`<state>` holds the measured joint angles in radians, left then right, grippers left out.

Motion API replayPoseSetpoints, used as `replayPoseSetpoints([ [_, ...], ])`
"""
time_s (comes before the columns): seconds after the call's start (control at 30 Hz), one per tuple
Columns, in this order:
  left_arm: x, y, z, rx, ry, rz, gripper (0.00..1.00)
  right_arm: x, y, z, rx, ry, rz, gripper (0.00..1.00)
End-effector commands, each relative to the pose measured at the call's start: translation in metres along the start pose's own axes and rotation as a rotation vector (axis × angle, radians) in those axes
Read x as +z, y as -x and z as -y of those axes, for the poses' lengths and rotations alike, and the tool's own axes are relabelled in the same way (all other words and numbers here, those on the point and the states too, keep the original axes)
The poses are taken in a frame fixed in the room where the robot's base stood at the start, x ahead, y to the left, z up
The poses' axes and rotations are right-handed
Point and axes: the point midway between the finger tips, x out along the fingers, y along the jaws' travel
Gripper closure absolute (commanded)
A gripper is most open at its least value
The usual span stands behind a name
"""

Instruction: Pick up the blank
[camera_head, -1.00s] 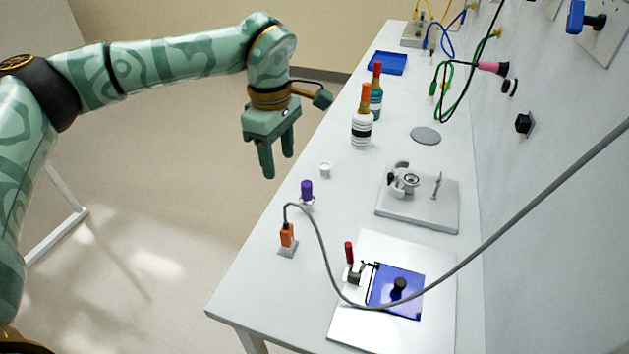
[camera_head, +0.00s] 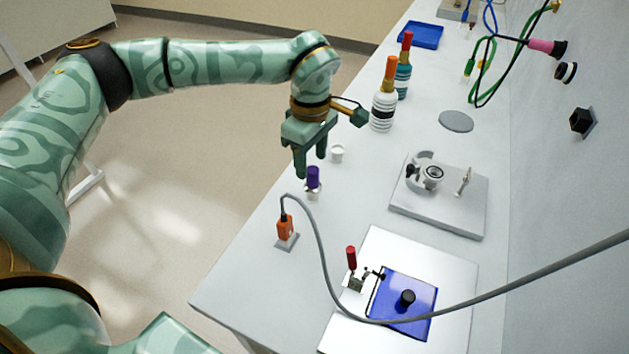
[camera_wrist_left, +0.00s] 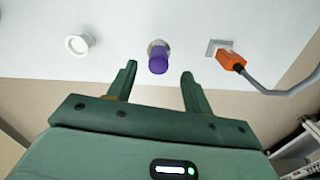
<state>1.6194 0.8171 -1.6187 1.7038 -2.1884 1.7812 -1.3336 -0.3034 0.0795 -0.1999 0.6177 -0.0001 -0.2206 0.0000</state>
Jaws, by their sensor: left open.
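A purple cylinder (camera_head: 313,177), which looks like the blank, stands upright in a small pale holder (camera_head: 313,194) near the bench's left edge. In the left wrist view the purple cylinder (camera_wrist_left: 158,60) shows between and beyond the two fingertips. My left gripper (camera_head: 310,168) is open and empty, fingers pointing down, close to the cylinder. In the head view the fingertips come near its top; I see no contact. In the left wrist view the open fingers (camera_wrist_left: 159,72) frame it with a gap on each side. My right gripper is not in view.
A white cup (camera_head: 337,153) and an orange plug with grey cable (camera_head: 285,228) stand on either side of the cylinder. The cable arcs across the bench front. Bottles (camera_head: 383,108), a grey fixture plate (camera_head: 440,208) and a blue-panelled plate (camera_head: 405,300) stand farther right.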

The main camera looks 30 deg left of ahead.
Motion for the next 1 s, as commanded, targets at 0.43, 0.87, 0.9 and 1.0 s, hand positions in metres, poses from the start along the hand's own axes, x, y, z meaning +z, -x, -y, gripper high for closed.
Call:
replayPoseSetpoints([
  [0.43, 0.001, -0.054, -0.004, -0.002, 0.0, 0.001, 0.49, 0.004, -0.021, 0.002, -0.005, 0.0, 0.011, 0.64],
  [0.87, 0.001, -0.055, -0.004, 0.002, 0.0, 0.0, 1.0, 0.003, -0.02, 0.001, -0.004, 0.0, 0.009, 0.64],
  [0.9, 0.001, -0.055, -0.004, 0.002, 0.0, 0.0, 1.0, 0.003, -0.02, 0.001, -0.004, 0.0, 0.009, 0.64],
  [1.0, 0.001, -0.055, -0.004, 0.002, 0.0, 0.0, 1.0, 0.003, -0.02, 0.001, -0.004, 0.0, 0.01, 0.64],
])
